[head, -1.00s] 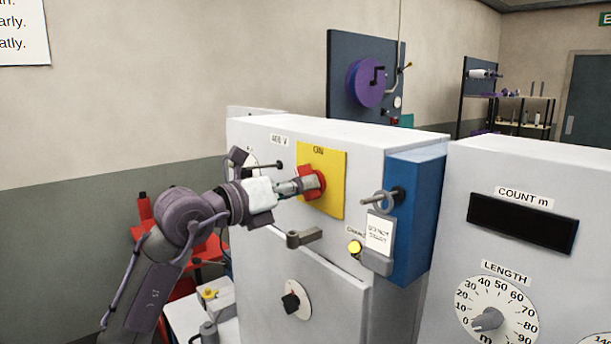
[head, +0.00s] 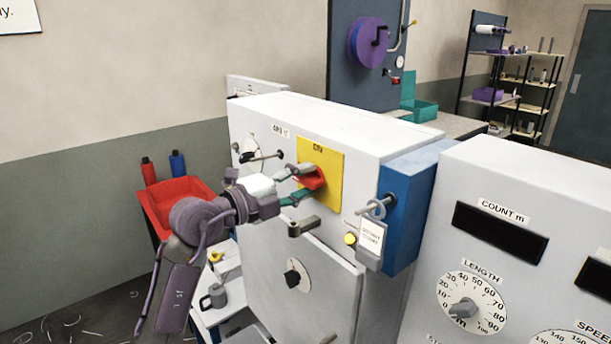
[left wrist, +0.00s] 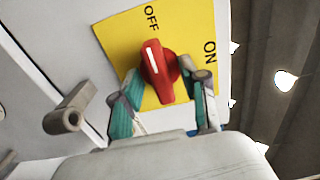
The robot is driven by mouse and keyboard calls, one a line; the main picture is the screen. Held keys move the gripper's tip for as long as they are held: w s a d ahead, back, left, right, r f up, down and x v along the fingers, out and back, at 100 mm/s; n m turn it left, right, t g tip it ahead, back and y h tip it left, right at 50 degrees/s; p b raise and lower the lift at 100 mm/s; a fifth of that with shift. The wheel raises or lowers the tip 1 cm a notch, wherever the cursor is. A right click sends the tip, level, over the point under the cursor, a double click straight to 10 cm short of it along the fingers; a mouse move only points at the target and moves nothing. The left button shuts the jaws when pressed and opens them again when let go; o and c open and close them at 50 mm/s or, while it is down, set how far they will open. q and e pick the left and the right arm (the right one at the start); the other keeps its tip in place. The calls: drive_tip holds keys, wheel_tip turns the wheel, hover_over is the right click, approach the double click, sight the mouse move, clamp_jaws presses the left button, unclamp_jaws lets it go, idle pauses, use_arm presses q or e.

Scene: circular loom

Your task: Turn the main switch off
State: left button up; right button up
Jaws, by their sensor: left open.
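The main switch is a red knob (head: 312,178) on a yellow plate (head: 333,190) on the grey cabinet front. In the left wrist view the knob (left wrist: 160,72) has a white line that points towards the OFF label (left wrist: 152,17), not the ON label (left wrist: 210,52). My left gripper (head: 290,186) is open in front of the plate. Its fingers stand apart on either side of the knob's near end in the left wrist view (left wrist: 165,98), with gaps between them and the knob. My right gripper is not in view.
A grey handle (head: 304,226) sticks out below the plate. A blue box (head: 410,205) with a padlock and hanging tag is to the right. A red bin (head: 178,200) and a grey mug (head: 214,296) are at lower left.

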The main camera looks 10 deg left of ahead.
use_arm(q)
drive_tip(key=v, duration=0.7)
idle(0.3)
